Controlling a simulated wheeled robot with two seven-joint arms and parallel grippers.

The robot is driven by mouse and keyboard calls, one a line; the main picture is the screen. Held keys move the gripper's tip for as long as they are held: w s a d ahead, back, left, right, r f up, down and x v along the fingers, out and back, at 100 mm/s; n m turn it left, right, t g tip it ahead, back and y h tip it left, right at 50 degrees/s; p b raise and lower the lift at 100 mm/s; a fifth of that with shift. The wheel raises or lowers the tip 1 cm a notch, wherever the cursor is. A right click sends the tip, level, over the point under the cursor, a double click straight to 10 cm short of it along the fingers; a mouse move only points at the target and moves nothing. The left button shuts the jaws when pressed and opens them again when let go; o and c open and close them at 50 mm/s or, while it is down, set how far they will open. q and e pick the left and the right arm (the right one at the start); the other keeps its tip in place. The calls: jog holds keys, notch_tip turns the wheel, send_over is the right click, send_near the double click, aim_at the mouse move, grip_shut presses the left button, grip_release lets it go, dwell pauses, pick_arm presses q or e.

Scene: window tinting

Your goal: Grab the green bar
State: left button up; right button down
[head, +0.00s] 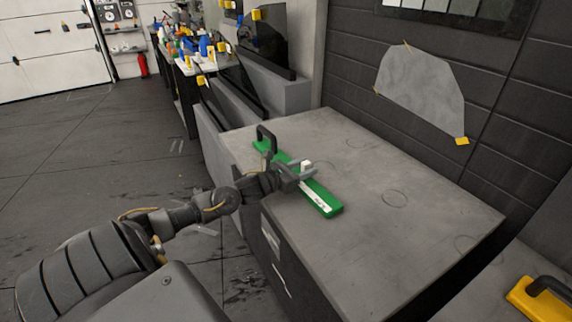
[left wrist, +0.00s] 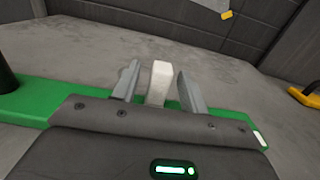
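The green bar (head: 326,201) lies on the grey cabinet top, with a black handle (head: 265,136) at its far end and a white strip along its nearer part. A small white upright block (head: 306,165) stands at its middle. My left gripper (head: 304,171) is over the middle of the bar. In the left wrist view, its two fingers stand apart on either side of the white block (left wrist: 158,84), with narrow gaps visible. The green bar (left wrist: 62,96) runs across that view, partly hidden by the gripper body. My right gripper is not in view.
The cabinet top (head: 400,235) is otherwise clear around the bar. A yellow tool with a black handle (head: 535,303) lies on a surface at the lower right. A grey sheet (head: 420,88) is taped to the wall. A cluttered bench (head: 190,62) stands at the back left.

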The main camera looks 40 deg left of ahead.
pick_arm(q)
grip_shut()
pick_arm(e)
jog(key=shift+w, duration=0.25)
pick_arm(q)
jog(key=shift+a+r, duration=0.1)
jog(key=shift+r, duration=0.15)
